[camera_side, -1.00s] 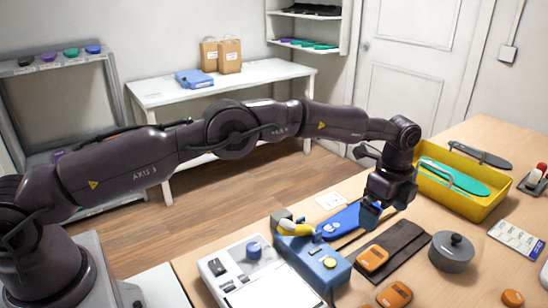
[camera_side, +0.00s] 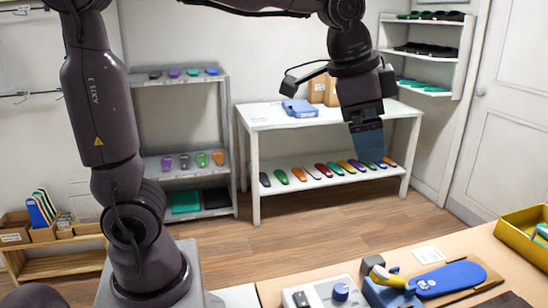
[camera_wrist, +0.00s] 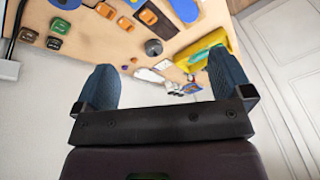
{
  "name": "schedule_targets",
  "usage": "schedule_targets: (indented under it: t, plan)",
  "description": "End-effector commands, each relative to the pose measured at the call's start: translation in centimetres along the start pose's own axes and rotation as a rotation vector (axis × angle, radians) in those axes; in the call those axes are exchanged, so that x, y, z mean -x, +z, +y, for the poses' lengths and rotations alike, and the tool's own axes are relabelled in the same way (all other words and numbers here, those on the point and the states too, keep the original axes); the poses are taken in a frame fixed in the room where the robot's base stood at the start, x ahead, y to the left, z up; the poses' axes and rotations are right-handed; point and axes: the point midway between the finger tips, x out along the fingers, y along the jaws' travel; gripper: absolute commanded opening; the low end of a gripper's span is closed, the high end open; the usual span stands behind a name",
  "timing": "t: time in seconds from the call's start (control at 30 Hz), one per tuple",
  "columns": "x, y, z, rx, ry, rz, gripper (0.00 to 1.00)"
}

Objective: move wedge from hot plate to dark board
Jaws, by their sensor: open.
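My gripper (camera_side: 372,155) hangs high above the bench, its blue fingers pointing down. The wrist view shows the two fingers (camera_wrist: 160,68) wide apart with nothing between them. In the wrist view, an orange wedge-like piece (camera_wrist: 148,17) lies on a dark board (camera_wrist: 163,24), well away from the fingers. Other orange pieces (camera_wrist: 125,24) lie to its left. In the side view only a corner of the dark board (camera_side: 505,301) shows at the bottom edge. I cannot tell the hot plate or which piece is the wedge.
A long blue insole (camera_side: 452,277) lies on the bench beside a blue fixture with a yellow part (camera_side: 388,277). A yellow bin (camera_side: 522,238) stands at the right. A grey lidded pot (camera_wrist: 153,47) stands near the dark board. A white table with colored insoles (camera_side: 325,114) stands behind.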

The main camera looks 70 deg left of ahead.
Motion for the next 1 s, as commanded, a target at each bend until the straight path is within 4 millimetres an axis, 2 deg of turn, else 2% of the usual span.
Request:
schedule_targets:
  t: [0.03, 0.2, 0.3, 0.4, 0.57, 1.0]
  plan:
    - [1.0, 2.5, 0.5, 0.073, -0.013, 0.023, 0.97]
    - [1.7, 9.3, 2.4, 0.309, -0.031, 0.088, 0.97]
    - [1.3, 12.1, 3.4, 0.413, -0.033, 0.117, 0.97]
    - [0.9, 13.8, 4.1, 0.478, -0.031, 0.136, 0.97]
    - [0.5, 14.7, 4.5, 0.515, -0.030, 0.144, 0.97]
    - [0.5, 14.7, 4.5, 0.512, -0.030, 0.143, 0.97]
